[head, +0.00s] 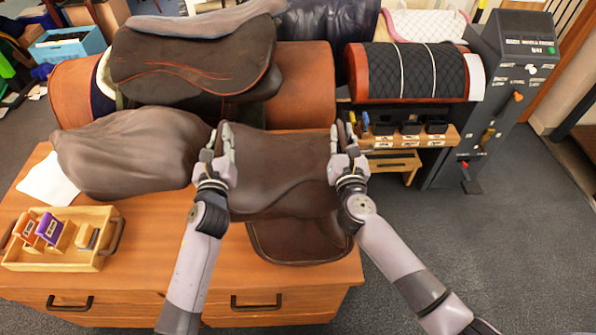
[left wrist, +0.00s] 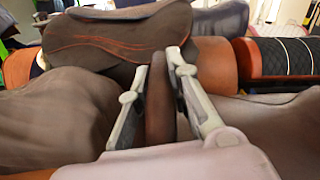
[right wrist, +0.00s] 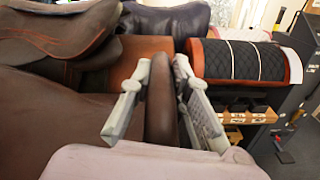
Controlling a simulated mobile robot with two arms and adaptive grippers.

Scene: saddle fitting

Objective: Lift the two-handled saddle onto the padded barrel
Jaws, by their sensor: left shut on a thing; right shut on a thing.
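The dark brown two-handled saddle (head: 280,170) is between my grippers at the middle of the wooden table. My left gripper (head: 222,140) is shut on its left handle, which shows between the fingers in the left wrist view (left wrist: 158,105). My right gripper (head: 344,140) is shut on its right handle, seen in the right wrist view (right wrist: 161,105). I cannot tell whether the saddle touches the table. The padded barrel (head: 418,72), black quilted with brown ends, stands apart at the back right; it also shows in the right wrist view (right wrist: 245,60).
A brown covered lump (head: 130,150) lies left of the saddle. A wooden tray (head: 60,262) with small items is at the front left. Behind, another saddle (head: 195,65) sits on a brown barrel (head: 305,85). A grey labelled post (head: 510,80) stands right of the padded barrel. Floor at right is clear.

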